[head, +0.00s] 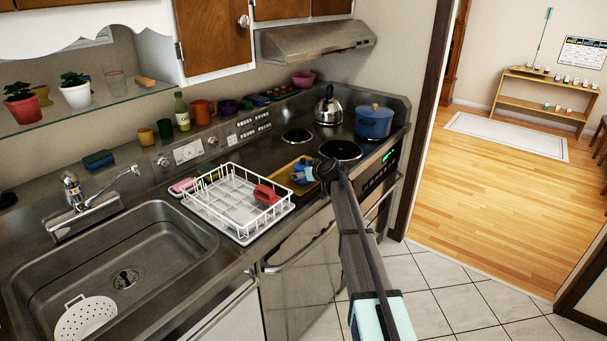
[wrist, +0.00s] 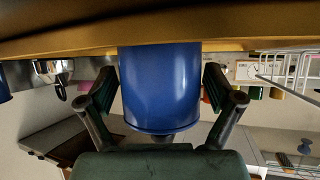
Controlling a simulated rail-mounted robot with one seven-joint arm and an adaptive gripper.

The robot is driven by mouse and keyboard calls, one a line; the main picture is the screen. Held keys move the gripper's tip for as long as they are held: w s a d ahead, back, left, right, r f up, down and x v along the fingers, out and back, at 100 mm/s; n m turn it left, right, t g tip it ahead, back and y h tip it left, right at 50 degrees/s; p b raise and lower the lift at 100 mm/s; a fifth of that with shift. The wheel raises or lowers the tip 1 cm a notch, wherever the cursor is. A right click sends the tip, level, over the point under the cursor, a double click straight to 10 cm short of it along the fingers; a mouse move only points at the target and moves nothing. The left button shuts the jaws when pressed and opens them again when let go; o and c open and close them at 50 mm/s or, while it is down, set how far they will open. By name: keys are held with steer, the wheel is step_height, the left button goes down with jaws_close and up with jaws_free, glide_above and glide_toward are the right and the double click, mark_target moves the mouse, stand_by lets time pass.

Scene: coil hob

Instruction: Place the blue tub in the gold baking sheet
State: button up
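The blue tub (wrist: 160,88) fills the middle of the wrist view, between the two fingers of my gripper (wrist: 161,92). In the head view the gold sheet (head: 278,180) lies on the counter between the dish rack and the hob. My gripper (head: 312,172) is over its right part, with the blue tub (head: 299,175) partly hidden there.
A white wire dish rack (head: 222,208) with a red item (head: 266,194) stands just left of the sheet. A blue pot (head: 374,122) and a kettle (head: 329,106) stand on the hob behind. The sink (head: 120,262) is at the left. Cups and a bottle (head: 181,111) line the back ledge.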

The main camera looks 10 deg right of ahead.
steer(key=shift+r, duration=0.15)
steer(key=b+v, duration=0.2)
steer(key=v, duration=1)
steer(key=shift+b, duration=0.35)
